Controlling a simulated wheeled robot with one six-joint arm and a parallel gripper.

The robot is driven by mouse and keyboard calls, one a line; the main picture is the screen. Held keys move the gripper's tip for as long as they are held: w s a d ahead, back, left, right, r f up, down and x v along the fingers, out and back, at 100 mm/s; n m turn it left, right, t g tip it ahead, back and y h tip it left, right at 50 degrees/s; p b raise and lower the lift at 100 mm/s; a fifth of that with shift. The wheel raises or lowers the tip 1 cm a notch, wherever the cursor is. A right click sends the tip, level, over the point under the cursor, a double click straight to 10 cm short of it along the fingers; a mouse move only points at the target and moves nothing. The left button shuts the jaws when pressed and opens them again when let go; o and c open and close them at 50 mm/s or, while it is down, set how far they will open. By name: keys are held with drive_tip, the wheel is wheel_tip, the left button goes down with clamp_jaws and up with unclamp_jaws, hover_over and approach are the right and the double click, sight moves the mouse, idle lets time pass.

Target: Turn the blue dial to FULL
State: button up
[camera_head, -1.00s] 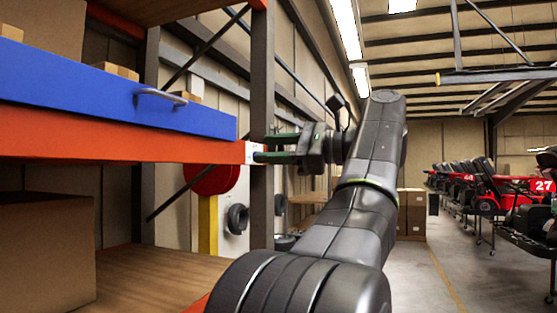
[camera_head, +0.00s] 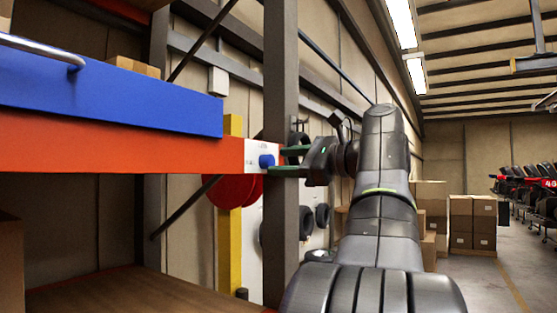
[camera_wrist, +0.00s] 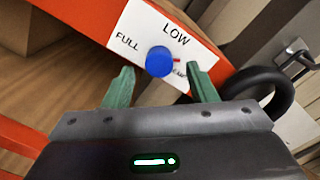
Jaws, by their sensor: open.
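The blue dial (camera_wrist: 159,61) sits on a white label panel (camera_wrist: 178,30) at the end of an orange beam. It also shows in the head view (camera_head: 266,161). In the wrist view, FULL is printed to its left and LOW above it. A third label on the right is partly hidden by a finger. A small red mark shows at the dial's right side. My gripper (camera_wrist: 160,73) is open and empty, with green fingers either side of the dial in the picture. In the head view it (camera_head: 281,161) is just right of the dial, apparently not gripping it.
A blue drawer front (camera_head: 110,95) with a metal handle lies above the orange beam (camera_head: 120,145). A grey upright post (camera_head: 281,60) stands close behind my gripper. Cardboard boxes (camera_head: 472,222) and karts (camera_head: 540,190) are at the far right, with open floor before them.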

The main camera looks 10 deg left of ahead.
drive_tip(key=shift+a, duration=0.55)
drive_tip(key=shift+w+a, duration=0.25)
drive_tip(key=shift+a, duration=0.25)
drive_tip(key=shift+c, duration=0.2)
drive_tip(key=c, duration=0.9)
drive_tip(key=shift+c, duration=0.2)
